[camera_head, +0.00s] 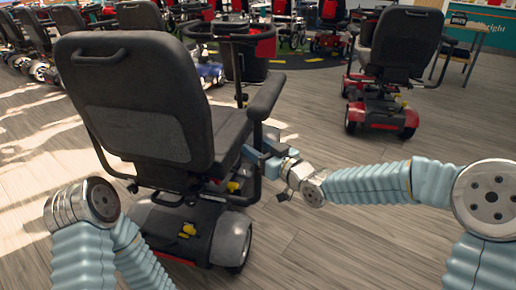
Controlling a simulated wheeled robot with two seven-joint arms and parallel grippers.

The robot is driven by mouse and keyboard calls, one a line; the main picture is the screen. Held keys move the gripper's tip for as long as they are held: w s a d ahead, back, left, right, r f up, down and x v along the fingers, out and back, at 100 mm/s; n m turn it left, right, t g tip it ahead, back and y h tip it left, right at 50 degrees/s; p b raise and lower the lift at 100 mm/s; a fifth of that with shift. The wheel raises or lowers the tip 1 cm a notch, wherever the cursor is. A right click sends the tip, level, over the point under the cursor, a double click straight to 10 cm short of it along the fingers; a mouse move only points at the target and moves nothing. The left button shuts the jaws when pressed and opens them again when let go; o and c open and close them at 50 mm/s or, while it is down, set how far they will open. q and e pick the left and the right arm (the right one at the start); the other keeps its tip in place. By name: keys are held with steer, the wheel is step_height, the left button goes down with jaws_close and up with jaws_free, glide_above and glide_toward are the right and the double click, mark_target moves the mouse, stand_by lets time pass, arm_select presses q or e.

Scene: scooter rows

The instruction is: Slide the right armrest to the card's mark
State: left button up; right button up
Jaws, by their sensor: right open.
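The right armrest (267,97) is a dark padded arm on the right side of a black scooter seat (135,95), seen from behind. Its dark post (257,165) runs down beside the seat to the frame below. My right gripper (262,150) is open at the post, below the pad. Its blue-grey fingers appear on either side of the post; whether they touch it I cannot tell. My left arm is at the lower left, and its gripper is out of view. No card or mark can be made out; the seat back hides much of the seat's front.
The scooter's rear base (190,225) with grey wheel covers is below the seat. A red scooter (385,80) stands at the back right, near a table (470,32). More scooters line the back and left. The wooden floor (330,125) to the right is clear.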

steer(key=shift+c, duration=0.3)
jaws_close()
steer(key=shift+w+a+f+b, duration=0.1)
steer(key=shift+a+f+b, duration=0.05)
steer(key=shift+a+b, duration=0.2)
steer(key=a+b, duration=0.2)
steer(key=w+a+b, duration=0.1)
steer(key=a, duration=0.2)
steer(key=shift+w+a+r+b, duration=0.2)
steer(key=shift+a+b, duration=0.05)
steer(key=shift+b, duration=0.15)
steer(key=shift+o, duration=0.3)
jaws_free()
steer(key=shift+a, duration=0.1)
